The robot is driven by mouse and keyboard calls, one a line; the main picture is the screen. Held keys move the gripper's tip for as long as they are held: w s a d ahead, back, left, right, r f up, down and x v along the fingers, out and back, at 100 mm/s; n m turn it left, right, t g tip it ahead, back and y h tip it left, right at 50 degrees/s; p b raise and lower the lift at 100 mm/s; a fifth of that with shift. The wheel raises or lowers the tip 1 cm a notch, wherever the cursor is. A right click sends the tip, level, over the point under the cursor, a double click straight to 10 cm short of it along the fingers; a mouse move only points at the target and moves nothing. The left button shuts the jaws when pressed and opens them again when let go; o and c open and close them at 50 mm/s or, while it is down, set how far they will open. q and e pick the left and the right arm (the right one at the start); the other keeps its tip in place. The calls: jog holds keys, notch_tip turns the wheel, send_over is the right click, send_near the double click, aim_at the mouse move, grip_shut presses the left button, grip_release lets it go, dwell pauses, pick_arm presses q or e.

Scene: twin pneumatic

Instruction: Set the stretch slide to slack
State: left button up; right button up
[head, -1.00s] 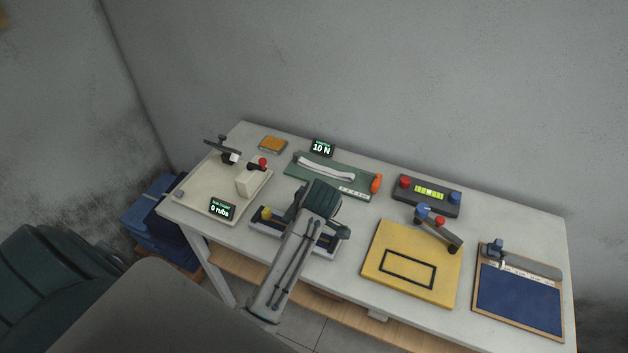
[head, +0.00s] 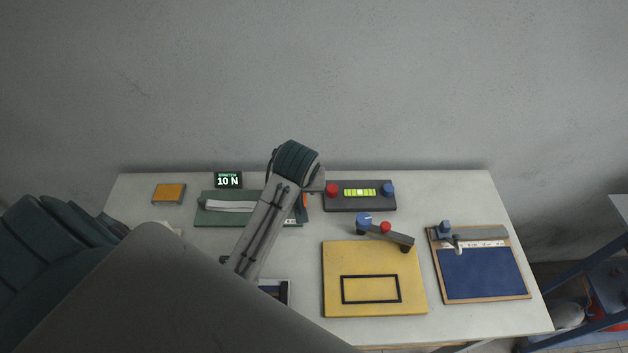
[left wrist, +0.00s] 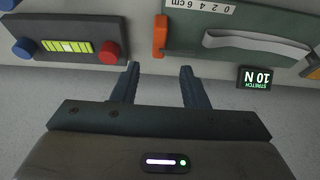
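The stretch board (head: 215,220) is a dark green plate at the back left of the table, with a pale strap (head: 230,206) along it. Its orange slide (head: 306,201) stands at the board's right end, partly hidden by my left arm. In the left wrist view, seen upside down, the orange slide (left wrist: 160,36) is beside the printed cm scale (left wrist: 200,6). The stretch display (head: 228,180) reads 10 N. My left gripper (left wrist: 160,75) is open and empty, its fingertips apart from the slide. My right gripper is not in view.
A dark box with red and blue knobs and a green level (head: 360,193) stands just right of the slide. An orange block (head: 169,193) is at the back left. A yellow board (head: 335,300) and a blue-faced board (head: 485,275) lie to the right. A wall is behind the table.

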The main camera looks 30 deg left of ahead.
pick_arm(q)
jog(key=x, duration=0.1)
jog(key=p+x, duration=0.1)
jog(key=x, duration=0.1)
jog(key=shift+s+d+f, duration=0.1)
jog(key=shift+d+f, duration=0.1)
jog(key=shift+d, duration=0.15)
jog(key=x, duration=0.2)
jog(key=p+x, duration=0.1)
jog(key=x, duration=0.3)
jog(key=shift+a+r+p, duration=0.1)
jog(key=shift+a+p, duration=0.2)
jog(key=shift+a, duration=0.05)
jog(key=shift+f, duration=0.4)
grip_shut()
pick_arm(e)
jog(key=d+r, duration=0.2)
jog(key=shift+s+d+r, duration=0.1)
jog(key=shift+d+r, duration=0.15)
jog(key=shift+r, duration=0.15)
